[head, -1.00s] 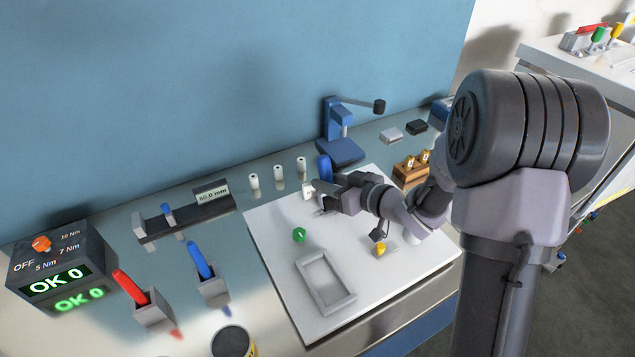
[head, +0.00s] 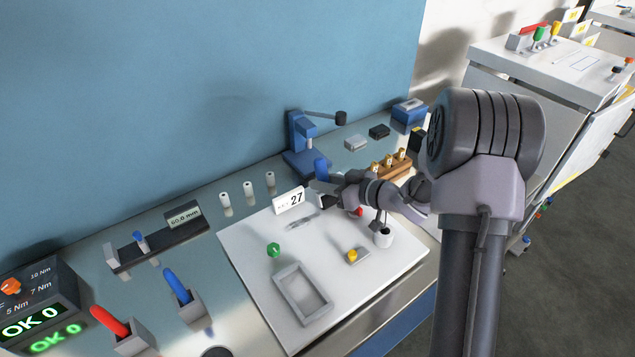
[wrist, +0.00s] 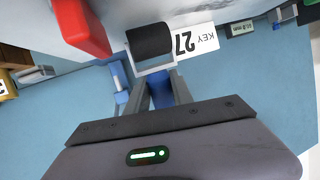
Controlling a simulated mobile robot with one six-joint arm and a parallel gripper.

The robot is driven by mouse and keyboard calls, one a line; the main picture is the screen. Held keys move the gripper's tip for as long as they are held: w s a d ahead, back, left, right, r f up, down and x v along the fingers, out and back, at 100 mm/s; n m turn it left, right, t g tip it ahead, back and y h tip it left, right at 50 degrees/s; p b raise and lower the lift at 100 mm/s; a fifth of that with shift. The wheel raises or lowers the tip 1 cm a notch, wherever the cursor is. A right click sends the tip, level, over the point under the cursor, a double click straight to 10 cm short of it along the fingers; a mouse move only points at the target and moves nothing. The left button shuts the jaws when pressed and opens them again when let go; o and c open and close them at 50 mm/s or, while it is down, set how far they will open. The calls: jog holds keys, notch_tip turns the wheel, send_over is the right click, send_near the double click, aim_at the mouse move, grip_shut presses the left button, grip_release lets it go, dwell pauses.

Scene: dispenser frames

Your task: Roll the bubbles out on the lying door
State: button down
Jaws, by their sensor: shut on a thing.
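My gripper (head: 318,188) is over the back of a white panel (head: 240,255) that lies flat on the bench. It is shut on a roller, whose blue handle (head: 321,168) sticks up from the jaws in the head view. In the wrist view the blue handle (wrist: 161,96) sits between the fingers and the black roller (wrist: 150,40) is beyond them. I cannot tell whether the roller touches anything. I cannot tell for sure whether this panel is the lying door; no bubbles can be made out.
On the panel are a grey rectangular frame (head: 303,293), a green knob (head: 274,249), a yellow-topped piece (head: 352,256), a white cup (head: 383,238) and a KEY 27 card (head: 289,201). A blue press (head: 305,150) stands behind. A white-topped unit (head: 540,65) stands at back right.

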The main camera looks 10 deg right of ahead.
jog(key=shift+r, duration=0.15)
jog(key=shift+s+a+f+b, duration=0.15)
jog(key=shift+s+a, duration=0.25)
jog(key=shift+a, duration=0.6)
jog(key=shift+s+a+b, duration=0.2)
jog(key=shift+s+a, duration=0.25)
jog(key=shift+a, duration=0.6)
jog(key=shift+s+a+f+b, duration=0.15)
jog(key=shift+s+a, duration=0.25)
jog(key=shift+a, duration=0.6)
jog(key=shift+s+a+r+b, duration=0.1)
jog(key=shift+s+a+b, duration=0.15)
jog(key=shift+a, duration=0.45)
jog(key=shift+s+a+b, duration=0.15)
jog(key=shift+s+a, duration=0.2)
jog(key=shift+a, duration=0.35)
jog(key=shift+s+a+r+b, duration=0.1)
jog(key=shift+s+a+b, duration=0.15)
jog(key=shift+a, duration=0.45)
jog(key=shift+s+a+f+b, duration=0.1)
jog(key=shift+s+a+b, duration=0.3)
jog(key=shift+a, duration=0.4)
jog(key=shift+s+a+b, duration=0.35)
jog(key=shift+a, duration=0.45)
notch_tip(320, 180, up, 6)
jog(key=p, duration=0.4)
jog(key=shift+w+p, duration=0.1)
jog(key=shift+p, duration=0.25)
